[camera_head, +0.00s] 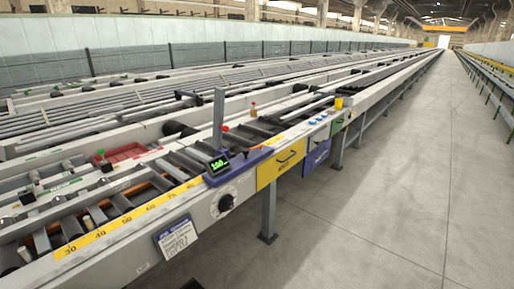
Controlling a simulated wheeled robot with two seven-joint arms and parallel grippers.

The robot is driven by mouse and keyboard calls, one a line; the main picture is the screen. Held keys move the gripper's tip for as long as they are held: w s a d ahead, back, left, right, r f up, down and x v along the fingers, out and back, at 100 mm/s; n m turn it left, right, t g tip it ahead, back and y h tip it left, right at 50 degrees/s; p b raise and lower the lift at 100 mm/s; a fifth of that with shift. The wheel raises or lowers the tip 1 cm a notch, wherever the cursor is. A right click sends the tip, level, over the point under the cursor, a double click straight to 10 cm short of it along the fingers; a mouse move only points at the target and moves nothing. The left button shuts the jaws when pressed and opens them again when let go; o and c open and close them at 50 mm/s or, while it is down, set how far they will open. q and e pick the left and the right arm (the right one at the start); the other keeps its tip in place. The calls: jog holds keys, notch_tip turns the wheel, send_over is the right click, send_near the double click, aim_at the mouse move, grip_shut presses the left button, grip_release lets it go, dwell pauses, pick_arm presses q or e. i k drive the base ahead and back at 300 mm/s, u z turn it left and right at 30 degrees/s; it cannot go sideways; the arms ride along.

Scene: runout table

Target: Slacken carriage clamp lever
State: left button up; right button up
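A blue carriage (247,162) sits on the yellow scale rail of the runout table, left of the picture's middle. It bears a lit green display (219,164) and an upright grey plate (218,118). A small red knob (225,128) shows just right of the plate; it may be the clamp lever's end, but its handle is too small to make out. A black knob on a white dial (226,202) is on the table's front face below the carriage. Neither of my grippers is in view.
The scale rail (120,233) runs to the lower left beside dark rollers. A yellow drawer (280,164), a blue panel (317,155) and a hanging label card (176,239) are on the front face. A red tray (125,153) lies behind. The grey floor (390,200) at right is clear.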

aim_at(260, 146)
jog(key=k, duration=0.6)
jog(key=z, duration=0.85)
jog(key=i, duration=0.7)
jog(key=z, duration=0.85)
jog(key=i, duration=0.8)
jog(key=u, duration=0.6)
jog(key=i, duration=0.8)
jog(key=u, duration=0.75)
